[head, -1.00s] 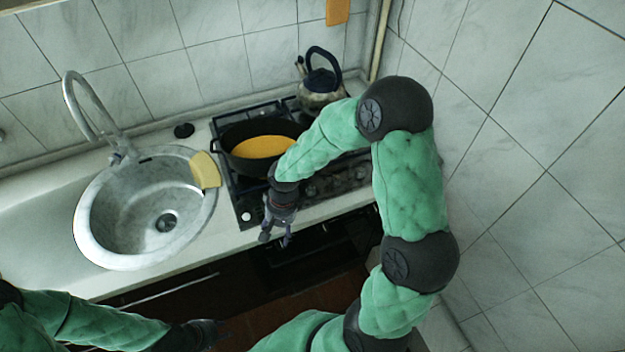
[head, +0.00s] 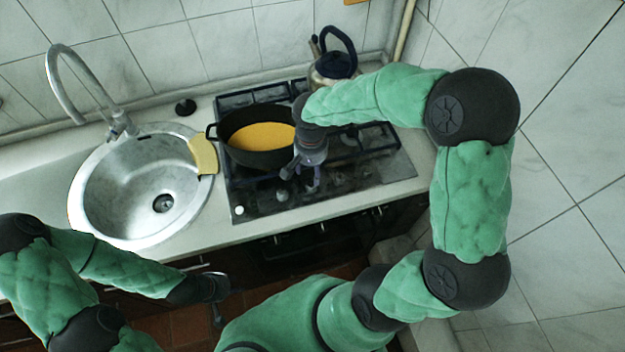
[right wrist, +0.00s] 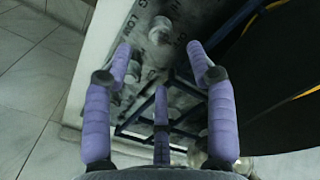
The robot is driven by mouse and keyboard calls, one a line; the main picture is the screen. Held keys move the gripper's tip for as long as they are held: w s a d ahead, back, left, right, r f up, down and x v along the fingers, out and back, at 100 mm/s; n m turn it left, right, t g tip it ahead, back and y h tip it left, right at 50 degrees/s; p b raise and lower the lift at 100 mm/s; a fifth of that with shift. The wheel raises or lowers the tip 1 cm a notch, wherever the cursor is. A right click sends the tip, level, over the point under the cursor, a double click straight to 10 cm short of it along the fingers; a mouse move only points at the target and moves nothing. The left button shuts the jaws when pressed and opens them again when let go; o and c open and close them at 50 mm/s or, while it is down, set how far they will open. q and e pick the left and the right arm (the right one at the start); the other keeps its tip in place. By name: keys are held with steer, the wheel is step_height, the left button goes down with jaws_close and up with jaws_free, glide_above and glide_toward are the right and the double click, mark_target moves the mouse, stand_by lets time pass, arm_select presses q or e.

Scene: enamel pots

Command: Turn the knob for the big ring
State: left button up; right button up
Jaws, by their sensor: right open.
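The dark stove (head: 265,203) has a row of small knobs along its front strip. My right gripper (head: 300,180) hovers over the front strip, pointing down, open and empty. In the right wrist view, a pale round knob (right wrist: 160,29) lies beyond the open purple fingers (right wrist: 160,62), near printed HIGH and LOW marks. Further knobs are partly hidden by the fingers. I cannot tell which knob serves the big ring. My left gripper (head: 217,298) is low before the counter; its fingers are unclear.
A black pot (head: 230,148) with orange contents stands on the left burners, close to my right gripper. A kettle (head: 333,68) stands at the back right. The round sink (head: 100,210) and a yellow cloth-like piece (head: 204,155) are left of the stove.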

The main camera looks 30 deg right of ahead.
mark_target(311, 183)
step_height(311, 183, down, 8)
steer(key=shift+r+b, duration=0.2)
steer(key=shift+b, duration=0.5)
